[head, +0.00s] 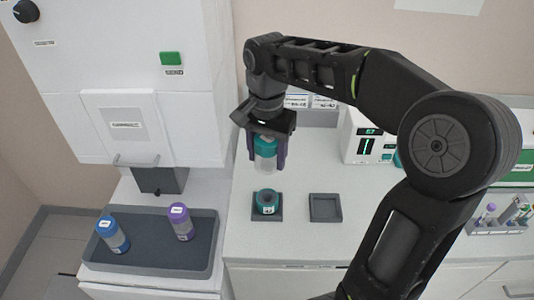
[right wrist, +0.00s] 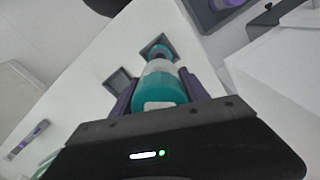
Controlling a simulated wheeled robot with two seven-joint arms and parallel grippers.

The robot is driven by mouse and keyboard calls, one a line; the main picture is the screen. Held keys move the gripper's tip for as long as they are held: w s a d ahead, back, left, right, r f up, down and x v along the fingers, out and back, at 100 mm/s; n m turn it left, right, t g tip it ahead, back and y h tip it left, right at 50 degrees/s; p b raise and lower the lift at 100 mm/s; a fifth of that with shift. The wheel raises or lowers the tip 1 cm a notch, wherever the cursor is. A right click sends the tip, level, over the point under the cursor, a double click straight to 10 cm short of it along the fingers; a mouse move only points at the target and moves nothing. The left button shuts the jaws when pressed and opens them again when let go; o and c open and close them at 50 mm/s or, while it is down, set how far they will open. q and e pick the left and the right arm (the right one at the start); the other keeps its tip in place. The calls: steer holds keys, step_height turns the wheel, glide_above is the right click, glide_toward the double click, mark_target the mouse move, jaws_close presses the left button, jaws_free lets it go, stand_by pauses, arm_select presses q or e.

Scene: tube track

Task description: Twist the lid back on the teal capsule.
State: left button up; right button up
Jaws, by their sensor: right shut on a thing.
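My right gripper (head: 267,158) is shut on the teal lid (head: 266,146), a piece with a teal top and a clear, whitish lower part. The held lid also shows between the purple fingers in the right wrist view (right wrist: 165,90). It hangs roughly upright, apart from and above the teal capsule base (head: 266,197). The base stands in a dark square holder (head: 257,214) on the white counter, with its dark top facing up. In the right wrist view the base (right wrist: 160,49) is partly hidden behind the lid. My left gripper is in neither view.
An empty dark square holder (head: 325,208) lies right of the base. A grey tray (head: 150,254) at left bears a blue capsule (head: 113,235) and a purple capsule (head: 181,222). A white machine (head: 125,75) stands behind it. A tube rack (head: 497,226) is at far right.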

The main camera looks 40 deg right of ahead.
steer(key=n, duration=1.1)
steer(key=shift+d+p, duration=0.1)
steer(key=shift+p, duration=0.3)
steer(key=n, duration=0.5)
steer(key=shift+n, duration=0.3)
steer(key=n, duration=0.3)
steer(key=shift+p, duration=0.35)
steer(key=shift+n, duration=0.9)
steer(key=shift+f+b, duration=0.75)
steer(key=shift+f, duration=0.15)
steer(key=shift+f+b, duration=0.35)
steer(key=shift+f, duration=0.25)
steer(key=shift+f, duration=0.3)
